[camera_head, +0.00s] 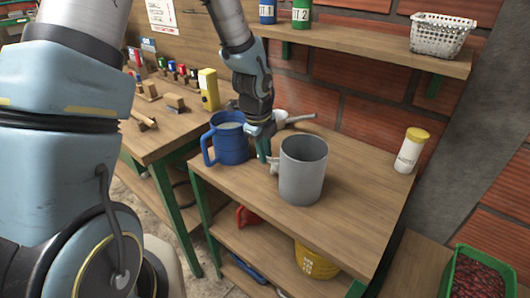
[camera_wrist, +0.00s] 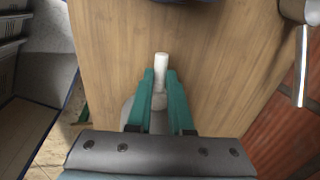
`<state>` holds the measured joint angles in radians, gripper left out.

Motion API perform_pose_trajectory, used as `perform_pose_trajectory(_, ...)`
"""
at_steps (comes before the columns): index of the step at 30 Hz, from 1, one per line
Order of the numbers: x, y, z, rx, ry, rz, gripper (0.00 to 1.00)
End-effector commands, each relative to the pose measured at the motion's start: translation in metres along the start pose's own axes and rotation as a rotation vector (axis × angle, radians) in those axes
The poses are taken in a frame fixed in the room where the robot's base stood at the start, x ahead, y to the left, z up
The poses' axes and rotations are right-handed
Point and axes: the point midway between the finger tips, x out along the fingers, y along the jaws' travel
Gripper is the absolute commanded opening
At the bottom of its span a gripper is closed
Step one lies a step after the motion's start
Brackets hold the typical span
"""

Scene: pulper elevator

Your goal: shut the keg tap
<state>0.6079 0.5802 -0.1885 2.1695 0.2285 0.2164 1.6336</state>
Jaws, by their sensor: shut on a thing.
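The grey cylindrical keg (camera_head: 304,172) stands upright on the wooden bench top, just right of my gripper. A small pale tap part (camera_head: 273,165) sticks out from its left side. My gripper (camera_head: 264,152) has green fingers pointing down between the keg and a blue mug. In the wrist view, the fingers (camera_wrist: 160,85) are closed on a short white tap handle (camera_wrist: 161,62), whose rounded end shows beyond the fingertips. The lower part of the tap is mostly hidden by the fingers.
The blue mug (camera_head: 230,145), with something pale inside, stands close left of my gripper. A grey-white object (camera_head: 292,118) lies behind my gripper by the brick wall. A yellow-lidded white jar (camera_head: 410,150) stands at the right. The bench front right of the keg is clear.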

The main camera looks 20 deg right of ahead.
Motion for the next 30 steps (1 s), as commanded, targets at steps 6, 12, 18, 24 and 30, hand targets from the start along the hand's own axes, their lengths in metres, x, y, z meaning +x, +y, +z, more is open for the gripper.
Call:
perform_pose_trajectory(6, 0.001, 0.003, -0.001, -0.082, -0.018, -0.001, 0.0)
perform_pose_trajectory(12, 0.001, 0.009, -0.003, -0.231, -0.047, -0.002, 0.0)
perform_pose_trajectory(18, 0.0, 0.015, -0.007, -0.412, -0.083, -0.002, 0.0)
perform_pose_trajectory(24, -0.002, 0.02, -0.011, -0.585, -0.117, -0.002, 0.0)
perform_pose_trajectory(30, -0.003, 0.024, -0.014, -0.726, -0.145, -0.001, 0.0)
